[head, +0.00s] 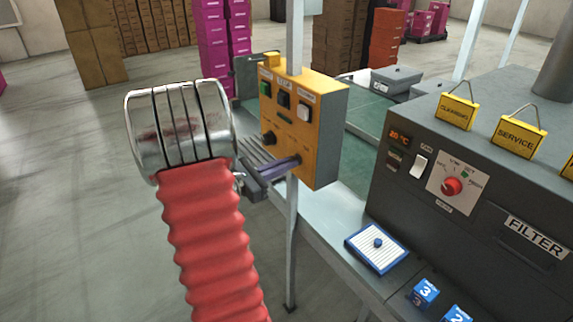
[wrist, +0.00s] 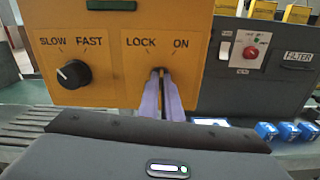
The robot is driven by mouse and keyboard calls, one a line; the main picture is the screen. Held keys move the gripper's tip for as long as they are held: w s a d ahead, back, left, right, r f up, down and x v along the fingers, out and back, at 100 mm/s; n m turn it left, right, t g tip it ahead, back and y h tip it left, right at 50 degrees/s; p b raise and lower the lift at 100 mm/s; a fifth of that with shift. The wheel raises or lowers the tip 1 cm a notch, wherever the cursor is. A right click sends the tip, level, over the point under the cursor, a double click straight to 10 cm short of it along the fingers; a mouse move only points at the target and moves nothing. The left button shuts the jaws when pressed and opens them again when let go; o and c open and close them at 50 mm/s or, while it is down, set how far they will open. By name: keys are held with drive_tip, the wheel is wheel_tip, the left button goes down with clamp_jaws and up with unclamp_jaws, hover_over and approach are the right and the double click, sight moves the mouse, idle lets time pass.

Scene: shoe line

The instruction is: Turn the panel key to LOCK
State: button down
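The orange control panel (head: 318,120) stands on a post in the head view. In the wrist view, its face (wrist: 130,52) fills the upper left, with a LOCK and ON label pair above the key switch. My gripper (head: 297,160) reaches the panel's lower right. In the wrist view, its two purple fingers (wrist: 161,80) are close together at the key switch, just below and between LOCK and ON. They appear shut on the panel key (wrist: 158,71), of which only a small dark part shows between the tips. Which label the key points to cannot be told.
A black SLOW/FAST knob (wrist: 73,74) sits left of the key. A dark grey machine (head: 420,125) with a red dial (head: 453,187) stands to the right. A blue-and-white tray (head: 362,254) and blue numbered cubes (head: 425,292) lie in front of it.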

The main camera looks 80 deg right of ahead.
drive_tip(key=n, duration=0.8)
drive_tip(key=shift+n, duration=0.3)
idle(0.3)
drive_tip(key=c, duration=2)
unclamp_jaws()
drive_tip(key=v, duration=1.4)
drive_tip(key=shift+d, duration=0.1)
